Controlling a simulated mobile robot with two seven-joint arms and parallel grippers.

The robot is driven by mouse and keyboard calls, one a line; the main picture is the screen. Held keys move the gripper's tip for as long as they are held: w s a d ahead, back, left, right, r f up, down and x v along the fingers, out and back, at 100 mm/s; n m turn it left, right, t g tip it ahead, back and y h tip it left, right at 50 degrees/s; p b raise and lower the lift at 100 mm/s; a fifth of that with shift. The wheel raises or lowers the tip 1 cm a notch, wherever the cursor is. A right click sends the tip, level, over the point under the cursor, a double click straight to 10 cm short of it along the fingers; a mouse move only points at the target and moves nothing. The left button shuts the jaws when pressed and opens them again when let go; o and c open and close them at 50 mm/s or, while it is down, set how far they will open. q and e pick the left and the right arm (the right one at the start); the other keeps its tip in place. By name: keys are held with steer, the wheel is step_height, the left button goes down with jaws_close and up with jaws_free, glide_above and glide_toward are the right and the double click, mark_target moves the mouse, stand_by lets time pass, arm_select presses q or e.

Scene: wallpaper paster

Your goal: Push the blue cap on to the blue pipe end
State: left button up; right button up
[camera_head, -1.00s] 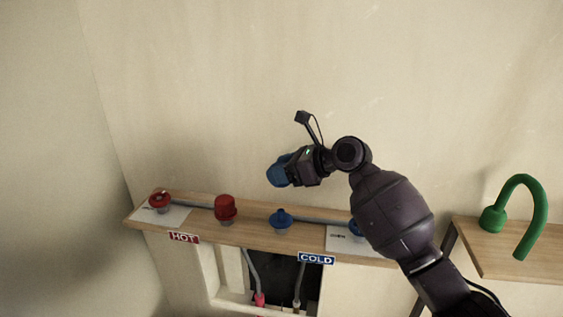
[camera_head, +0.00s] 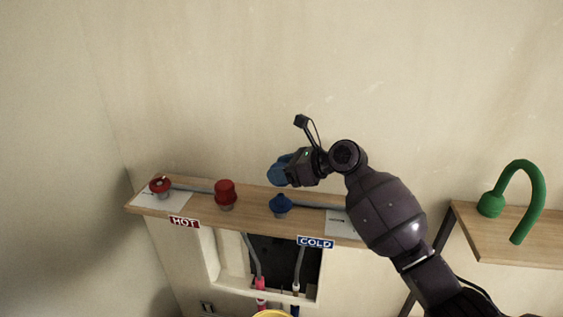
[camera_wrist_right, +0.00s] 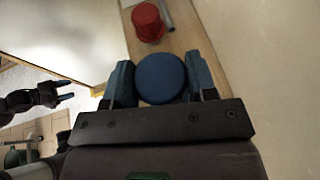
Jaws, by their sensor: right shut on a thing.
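My right gripper (camera_head: 285,170) is shut on the blue cap (camera_head: 276,172), above the wooden shelf. In the right wrist view the round blue cap (camera_wrist_right: 161,78) sits between the two fingers. The blue pipe end (camera_head: 280,204) stands upright on the shelf, just below the held cap in the head view, with a small gap between them in the picture. The cap hides the blue pipe end in the wrist view. My left gripper (camera_wrist_right: 66,97) shows small at the left of the wrist view, its fingers apart and empty.
A red cap (camera_head: 225,191) and a red valve (camera_head: 160,186) stand left on the shelf (camera_head: 252,203), with HOT (camera_head: 184,222) and COLD (camera_head: 315,242) signs at its front edge. A green curved pipe (camera_head: 520,200) is on a table at right. The wall rises close behind.

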mark_target(282, 195)
steer(key=shift+f, duration=1.45)
steer(key=shift+f, duration=2.2)
stand_by(0.8)
steer(key=o, duration=1)
steer(key=shift+d, duration=0.1)
steer(key=v, duration=1)
steer(key=shift+s+d+r+b, duration=0.15)
steer(key=shift+s+d+b, duration=0.15)
steer(key=shift+b, duration=0.1)
